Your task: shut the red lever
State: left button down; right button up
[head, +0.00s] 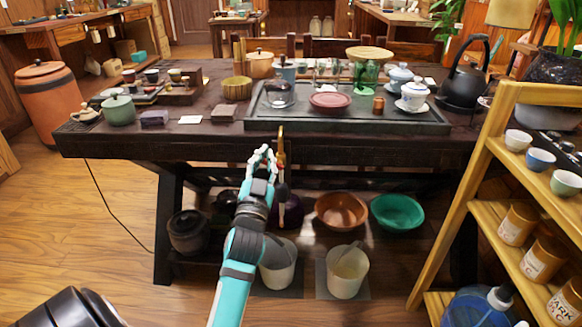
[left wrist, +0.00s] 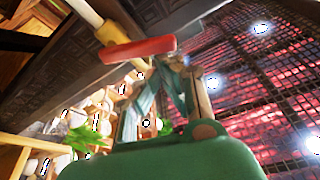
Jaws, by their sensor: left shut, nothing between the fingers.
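The red lever (left wrist: 137,49) shows in the left wrist view as a flat bar on a yellow valve body (left wrist: 110,32), at an angle to the pale pipe (left wrist: 86,10). In the head view a brass-coloured tap (head: 281,146) stands upright at the front edge of the dark table; its lever is too small to make out there. My left gripper (head: 263,153) is shut and empty, just left of the tap. In the left wrist view its fingertips (left wrist: 176,66) are close below the lever; whether they touch it I cannot tell. My right gripper is not in view.
The dark table (head: 190,140) carries a tea tray (head: 345,122) behind the tap. Below are a copper bowl (head: 341,210), a green bowl (head: 398,212) and white buckets (head: 347,272). A wooden shelf (head: 480,190) with cups and jars stands right. Floor at left is open.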

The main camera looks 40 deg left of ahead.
pick_arm(q)
notch_tip(320, 180, up, 10)
jog(key=n, duration=0.1)
jog(key=shift+a+f+n+y, duration=0.2)
jog(key=shift+a+n+y, duration=0.05)
jog(key=shift+n+y, duration=0.05)
dwell(0.4)
jog(key=shift+s, duration=0.1)
dwell(0.3)
